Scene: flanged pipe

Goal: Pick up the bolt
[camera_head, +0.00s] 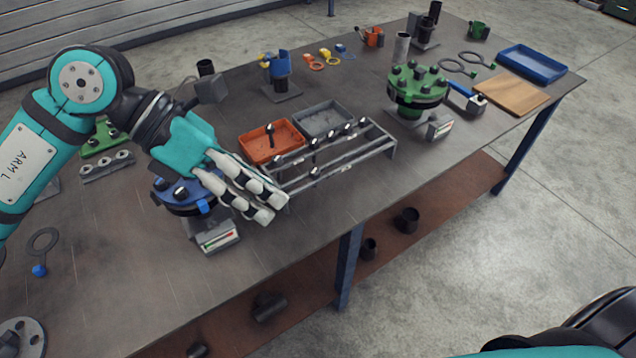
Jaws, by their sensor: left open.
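Several dark bolts (347,131) with shiny heads stand in a row along the far rail of a grey metal rack (372,150). Another bolt (315,172) sits apart on the nearer left part of the rack, and one more (270,136) is in the orange tray. My left gripper (273,208) is open, with white and grey fingers at the rack's left end, in front of a blue flange (178,203). I see no bolt between its fingers. The fingers hide part of the rack's end and the flange. My right gripper is out of view.
The orange tray (252,151) and a grey tray (318,121) lie behind the rack. A green flange (417,88) with bolts stands to its right. A blue tray (532,66) and a wooden board (513,96) lie at the right. The table's front edge is close below my left gripper.

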